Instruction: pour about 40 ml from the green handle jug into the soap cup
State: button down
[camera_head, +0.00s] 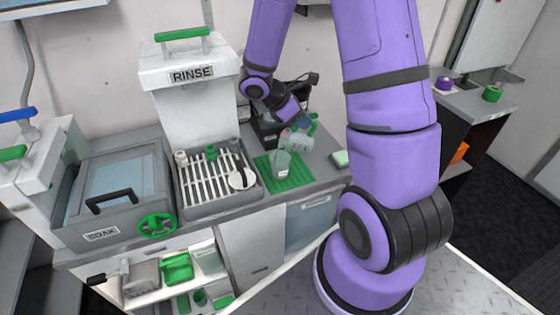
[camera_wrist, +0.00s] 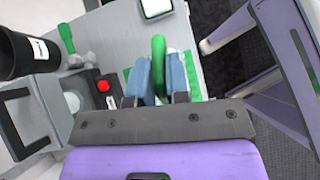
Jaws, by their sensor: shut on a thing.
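My gripper (camera_head: 302,122) is shut on the green handle (camera_wrist: 158,60) of a clear jug (camera_head: 298,142). In the head view the jug is held above the green mat and looks tilted to the left. A clear cup (camera_head: 281,163) with a pale label stands on the green mat (camera_head: 294,184), just below and left of the jug. The jug overlaps the cup's upper edge in the picture, so I cannot tell whether they touch. The liquid levels are too small to read. In the wrist view the jug's body is mostly hidden by the fingers.
A slatted drain rack (camera_head: 207,190) is left of the mat, below the RINSE unit (camera_head: 189,75). A black device stands behind the jug, with a red button (camera_wrist: 104,86). A green and white sponge (camera_head: 340,158) lies to the right. The SOAK basin (camera_head: 113,190) is far left.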

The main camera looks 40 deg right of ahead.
aim_at(315, 123)
jog(key=shift+s+d+f+h+p, duration=0.1)
jog(key=shift+s+d+h+p, duration=0.2)
jog(key=shift+d+p, duration=0.15)
dwell(0.5)
jog(key=shift+w+a+f+g+h+p, duration=0.1)
jog(key=shift+w+a+g+h+p, duration=0.1)
jog(key=shift+a+g+h+p, duration=0.15)
dwell(0.5)
jog(key=shift+w+a+h+p, duration=0.15)
jog(key=shift+a+h+p, duration=0.15)
jog(key=shift+h, duration=0.15)
dwell(0.5)
jog(key=shift+d+r+g, duration=0.1)
jog(key=shift+r+g, duration=0.1)
jog(key=shift+g, duration=0.05)
jog(key=s+d+t+y, duration=0.1)
jog(key=y, duration=0.1)
jog(key=s+d+f+y, duration=0.1)
jog(key=d, duration=0.1)
jog(key=shift+t+y, duration=0.4)
jog(key=shift+y, duration=0.3)
